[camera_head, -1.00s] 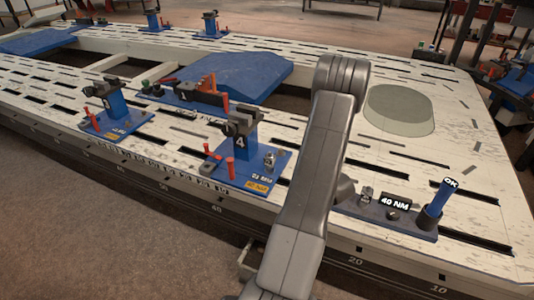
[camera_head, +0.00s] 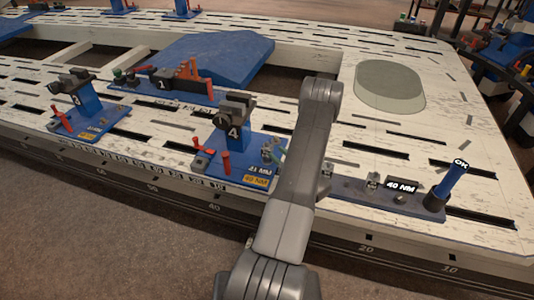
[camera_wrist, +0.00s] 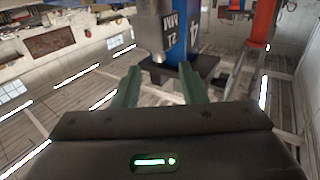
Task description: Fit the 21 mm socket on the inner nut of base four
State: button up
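Base four (camera_head: 232,165) is a blue plate with a post and a clamp marked 4, near the table's front edge, just left of my arm. Its front labels read 21 MM and 40 NM. Small grey metal parts (camera_head: 267,152) stand at its right end. My gripper's green fingers (camera_head: 279,146) show beside them, partly hidden behind my arm. In the wrist view my fingers (camera_wrist: 160,82) are apart. A grey cylinder (camera_wrist: 151,30) lies at their tips, in front of blue parts marked 21 MM and 4. I cannot tell whether the fingers touch it, or whether it is the socket.

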aim_at(269, 144)
jog(key=x, duration=0.5)
jog(key=b+x, duration=0.1)
jog(key=x, duration=0.1)
jog(key=shift+w+a+r, duration=0.15)
jog(key=shift+w+r, duration=0.1)
jog(key=shift+r, duration=0.1)
grip_shut()
